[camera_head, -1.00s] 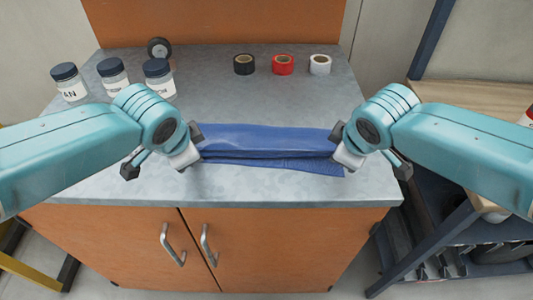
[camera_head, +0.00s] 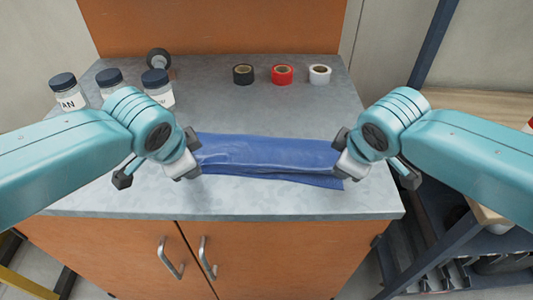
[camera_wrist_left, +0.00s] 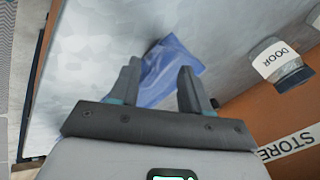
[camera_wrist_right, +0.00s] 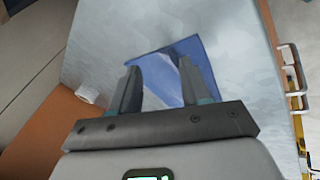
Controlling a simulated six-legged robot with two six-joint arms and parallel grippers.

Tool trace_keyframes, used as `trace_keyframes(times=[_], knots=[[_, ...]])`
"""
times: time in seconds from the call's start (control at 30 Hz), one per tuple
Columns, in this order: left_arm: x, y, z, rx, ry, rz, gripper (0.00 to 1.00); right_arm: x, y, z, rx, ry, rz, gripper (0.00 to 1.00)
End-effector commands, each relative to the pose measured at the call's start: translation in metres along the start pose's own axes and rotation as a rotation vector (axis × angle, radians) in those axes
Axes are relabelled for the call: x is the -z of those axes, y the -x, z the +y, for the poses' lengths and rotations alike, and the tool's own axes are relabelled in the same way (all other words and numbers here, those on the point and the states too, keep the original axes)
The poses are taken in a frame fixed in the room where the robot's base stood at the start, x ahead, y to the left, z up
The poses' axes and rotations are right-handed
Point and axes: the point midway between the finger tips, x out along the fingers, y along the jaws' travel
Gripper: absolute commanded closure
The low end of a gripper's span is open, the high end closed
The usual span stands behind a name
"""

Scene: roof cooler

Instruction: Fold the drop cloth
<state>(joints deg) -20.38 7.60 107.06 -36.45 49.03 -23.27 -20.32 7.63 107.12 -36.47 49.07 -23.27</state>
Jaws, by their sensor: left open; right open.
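The blue drop cloth (camera_head: 265,155) lies folded into a long narrow strip across the grey worktop. Its lower layer shows along the near edge at the right. My left gripper (camera_head: 190,170) is open at the cloth's left end; in the left wrist view the cloth (camera_wrist_left: 172,72) shows between and beyond the fingers (camera_wrist_left: 160,82). My right gripper (camera_head: 342,168) is open at the cloth's right end; in the right wrist view the cloth (camera_wrist_right: 165,80) shows between and beyond the fingers (camera_wrist_right: 155,85). I cannot tell whether the fingers touch it.
Several lidded jars (camera_head: 110,82) stand at the back left of the worktop (camera_head: 255,110), near a dark roll (camera_head: 158,60). Black (camera_head: 243,75), red (camera_head: 282,75) and white (camera_head: 319,74) tape rolls stand at the back. The worktop between tapes and cloth is clear.

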Motion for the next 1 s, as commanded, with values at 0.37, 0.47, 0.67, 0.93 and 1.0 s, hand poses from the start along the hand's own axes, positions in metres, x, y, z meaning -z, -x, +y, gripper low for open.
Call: trace_keyframes(times=[0.37,0.47,0.67,0.93,1.0], knots=[[-0.004,0.068,0.007,0.004,-0.001,0.005,0.53,-0.004,0.068,-0.007,-0.005,0.001,0.007,0.53],[-0.005,0.079,0.009,0.004,-0.001,0.004,0.53,-0.005,0.079,-0.009,-0.004,0.0,0.006,0.53],[-0.006,0.084,0.01,0.001,-0.001,0.001,0.53,-0.006,0.084,-0.01,-0.003,0.0,0.003,0.53],[-0.003,0.079,0.007,-0.002,-0.014,0.009,1.0,0.001,0.08,-0.009,0.001,0.014,0.011,1.0],[0.002,0.074,0.002,-0.005,-0.032,0.02,1.0,0.011,0.074,-0.006,0.004,0.034,0.024,1.0]])
